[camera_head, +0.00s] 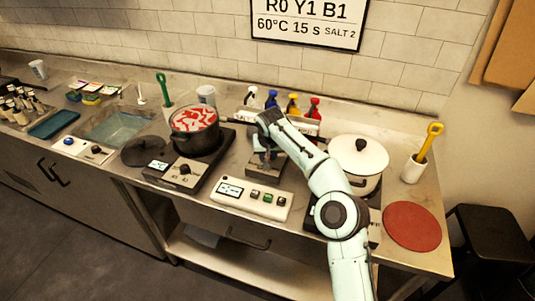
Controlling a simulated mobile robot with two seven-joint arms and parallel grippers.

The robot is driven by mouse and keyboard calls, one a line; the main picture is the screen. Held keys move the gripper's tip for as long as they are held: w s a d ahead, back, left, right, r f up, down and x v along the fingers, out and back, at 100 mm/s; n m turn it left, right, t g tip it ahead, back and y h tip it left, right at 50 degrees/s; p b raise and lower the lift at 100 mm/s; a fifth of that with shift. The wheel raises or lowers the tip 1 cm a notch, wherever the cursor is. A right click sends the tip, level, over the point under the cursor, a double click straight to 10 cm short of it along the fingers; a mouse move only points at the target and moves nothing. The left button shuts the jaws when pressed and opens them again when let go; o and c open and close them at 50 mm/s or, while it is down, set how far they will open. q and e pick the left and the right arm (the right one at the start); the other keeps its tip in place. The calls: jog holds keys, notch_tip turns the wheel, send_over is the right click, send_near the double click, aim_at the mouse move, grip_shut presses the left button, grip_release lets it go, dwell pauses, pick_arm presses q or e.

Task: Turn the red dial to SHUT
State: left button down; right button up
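I cannot make out a red dial or the word SHUT; the spot under my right gripper is partly hidden. My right gripper (267,158) points down over a dark low block (252,168) behind the white control panel. Its fingers are too small and dark to tell whether they are open, shut or touching anything. The white control panel (240,201) has a small screen and several buttons. My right arm comes in from the bottom right. My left gripper is out of view.
A pot with red and white contents (194,127) stands on a left hotplate with a black knob (184,169). A white-lidded pot (358,158) is right of my arm. Several coloured bottles (293,104) stand behind. A red round mat (411,225) lies at right.

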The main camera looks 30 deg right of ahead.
jog(key=shift+d+r+n+p, duration=0.15)
jog(key=shift+n+p, duration=0.25)
jog(key=shift+n, duration=0.2)
jog(key=n+y+p, duration=0.2)
jog(key=n+p, duration=0.2)
jog(key=n, duration=0.1)
jog(key=shift+d, duration=0.15)
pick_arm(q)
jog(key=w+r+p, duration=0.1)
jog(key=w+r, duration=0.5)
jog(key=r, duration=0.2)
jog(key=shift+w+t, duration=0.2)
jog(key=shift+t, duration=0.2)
pick_arm(e)
jog(key=shift+n+y, duration=0.6)
jog(key=shift+n, duration=0.5)
jog(key=o, duration=1)
jog(key=shift+o, duration=0.2)
jog(key=v, duration=1.3)
jog(key=shift+s, duration=0.2)
